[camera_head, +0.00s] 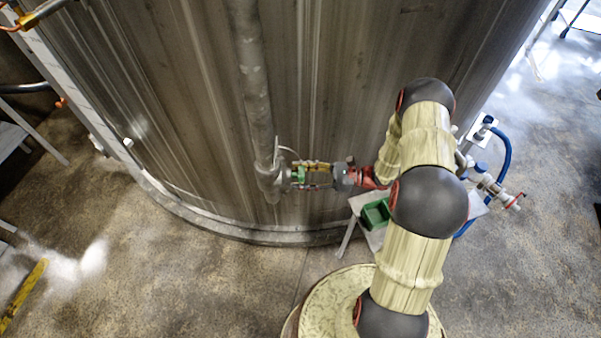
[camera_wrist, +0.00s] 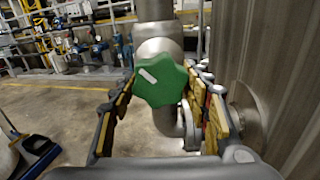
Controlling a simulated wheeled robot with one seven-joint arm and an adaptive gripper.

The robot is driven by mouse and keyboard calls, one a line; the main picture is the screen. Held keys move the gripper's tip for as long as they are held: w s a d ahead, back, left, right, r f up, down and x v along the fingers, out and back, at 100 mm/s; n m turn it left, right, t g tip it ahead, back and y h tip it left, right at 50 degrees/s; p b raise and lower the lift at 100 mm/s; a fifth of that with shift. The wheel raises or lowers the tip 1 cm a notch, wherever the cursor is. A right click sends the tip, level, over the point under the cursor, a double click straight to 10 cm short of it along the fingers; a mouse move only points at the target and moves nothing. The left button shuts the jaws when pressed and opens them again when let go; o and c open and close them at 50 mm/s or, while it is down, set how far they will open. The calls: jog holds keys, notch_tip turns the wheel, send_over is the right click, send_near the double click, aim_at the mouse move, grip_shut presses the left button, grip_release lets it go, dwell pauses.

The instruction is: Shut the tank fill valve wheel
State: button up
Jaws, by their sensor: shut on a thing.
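The green valve wheel (camera_wrist: 161,82) is lobed and has a white mark on its face. It sits at the front of a grey valve body on a vertical pipe (camera_wrist: 152,12). In the head view the wheel (camera_head: 299,175) is a small green patch at the foot of the pipe (camera_head: 254,80), beside the big metal tank. My gripper (camera_head: 305,174) reaches it from the right. In the wrist view my gripper (camera_wrist: 161,84) has one yellow-padded finger on each side of the wheel and is shut on it. The contact spots are partly hidden.
The tank wall (camera_head: 160,90) rises close behind the valve. A small table (camera_head: 357,204) with a green bin (camera_head: 376,213) stands below my arm. A blue hose (camera_head: 506,150) and pipe fittings are at the right. The floor in front of the tank is mostly clear.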

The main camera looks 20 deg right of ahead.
jog(key=m+p, duration=0.1)
jog(key=m, duration=0.3)
jog(key=shift+s+a+m+p, duration=0.1)
jog(key=shift+s+m+p, duration=0.1)
jog(key=shift+m+p, duration=0.15)
jog(key=shift+s+m+p, duration=0.1)
jog(key=shift+m+p, duration=0.55)
jog(key=shift+m, duration=1.2)
jog(key=o, duration=1.2)
jog(key=shift+c, duration=0.2)
jog(key=shift+r, duration=0.1)
jog(key=v, duration=1.2)
